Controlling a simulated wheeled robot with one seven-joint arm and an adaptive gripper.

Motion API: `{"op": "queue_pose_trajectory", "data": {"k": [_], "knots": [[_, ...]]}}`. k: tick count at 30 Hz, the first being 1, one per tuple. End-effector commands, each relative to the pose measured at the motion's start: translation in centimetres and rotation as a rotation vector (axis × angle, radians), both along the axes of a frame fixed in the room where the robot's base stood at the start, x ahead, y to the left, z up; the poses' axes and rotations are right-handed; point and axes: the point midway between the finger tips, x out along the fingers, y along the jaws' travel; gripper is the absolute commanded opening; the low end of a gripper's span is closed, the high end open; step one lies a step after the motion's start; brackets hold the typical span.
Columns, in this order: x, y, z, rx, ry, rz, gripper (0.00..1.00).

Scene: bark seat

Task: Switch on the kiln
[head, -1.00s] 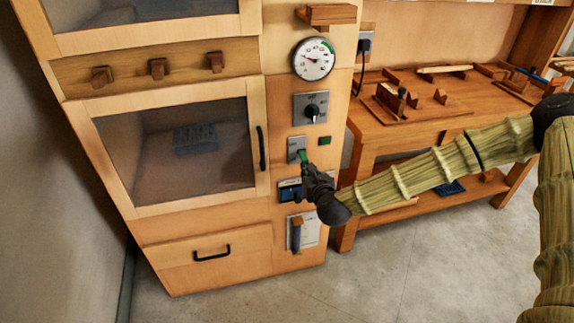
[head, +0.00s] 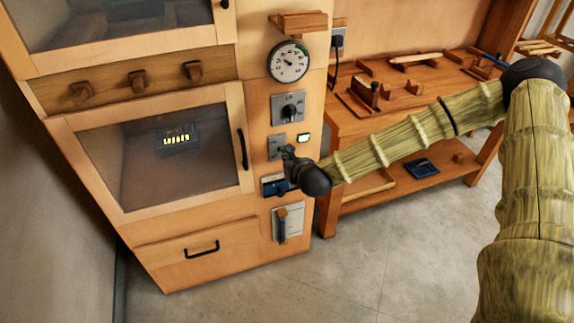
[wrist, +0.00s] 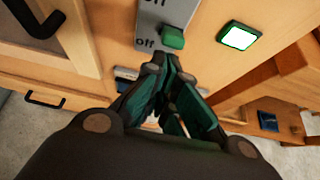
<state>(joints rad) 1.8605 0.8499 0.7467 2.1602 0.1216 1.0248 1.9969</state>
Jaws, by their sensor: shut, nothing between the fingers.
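The kiln (head: 120,228) is a wooden cabinet with a glass-fronted chamber. Inside, a dark block (head: 178,138) shows glowing yellow bars. The switch plate (head: 276,146) is on the right-hand panel and is partly hidden by my gripper in the head view.
Above the plate are a knob (head: 290,109) and a round gauge (head: 289,62). A wooden workbench (head: 345,125) stands close on the right. The floor in front is clear.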

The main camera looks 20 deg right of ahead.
Motion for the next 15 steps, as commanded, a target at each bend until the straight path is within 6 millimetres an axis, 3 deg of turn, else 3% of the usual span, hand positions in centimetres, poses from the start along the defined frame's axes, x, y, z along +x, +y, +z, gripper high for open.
{"op": "queue_pose_trajectory", "data": {"k": [15], "knots": [[-0.02,-0.03,0.61,0.001,0.000,-0.001,0.00]]}}
